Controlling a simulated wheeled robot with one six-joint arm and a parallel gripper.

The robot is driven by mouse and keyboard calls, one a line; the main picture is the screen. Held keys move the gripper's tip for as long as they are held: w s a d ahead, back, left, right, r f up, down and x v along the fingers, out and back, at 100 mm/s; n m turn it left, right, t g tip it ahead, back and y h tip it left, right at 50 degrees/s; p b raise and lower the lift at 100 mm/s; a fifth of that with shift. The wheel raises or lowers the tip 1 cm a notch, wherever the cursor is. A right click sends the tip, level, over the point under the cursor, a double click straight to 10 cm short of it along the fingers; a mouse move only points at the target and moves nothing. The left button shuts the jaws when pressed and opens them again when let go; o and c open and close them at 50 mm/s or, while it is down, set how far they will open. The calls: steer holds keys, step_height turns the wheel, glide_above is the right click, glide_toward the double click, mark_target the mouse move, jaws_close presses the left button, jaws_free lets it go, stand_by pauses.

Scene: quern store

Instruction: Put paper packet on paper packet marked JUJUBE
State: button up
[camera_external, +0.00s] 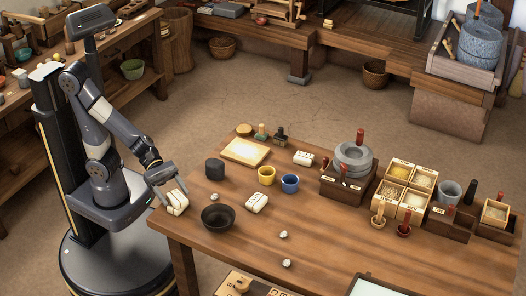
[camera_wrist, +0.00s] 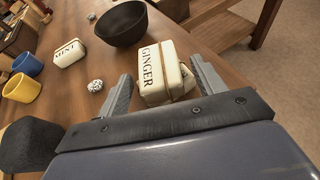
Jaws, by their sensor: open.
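A cream paper packet with a brown tie, marked GINGER (camera_wrist: 160,72), lies at the near left corner of the table; it also shows in the external view (camera_external: 177,204). My gripper (camera_wrist: 165,88) is open, with one finger on each side of this packet; I cannot tell whether they touch it. In the external view my gripper (camera_external: 169,193) is low over the table corner. A second packet, marked MINT (camera_wrist: 69,54), lies beyond the black bowl in the external view (camera_external: 257,202). A third packet (camera_external: 303,158) lies farther back, its marking too small to read.
A black bowl (camera_external: 217,218) stands just right of the GINGER packet. A dark grey pot (camera_external: 215,168), a yellow cup (camera_external: 266,175), a blue cup (camera_external: 290,183) and a board (camera_external: 246,151) stand behind. Boxes of grain (camera_external: 408,185) are at right. The table's front middle is mostly clear.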

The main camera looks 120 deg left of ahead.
steer(key=p+v, duration=0.4)
steer(key=v, duration=0.8)
steer(key=shift+p, duration=0.3)
steer(key=shift+a, duration=0.1)
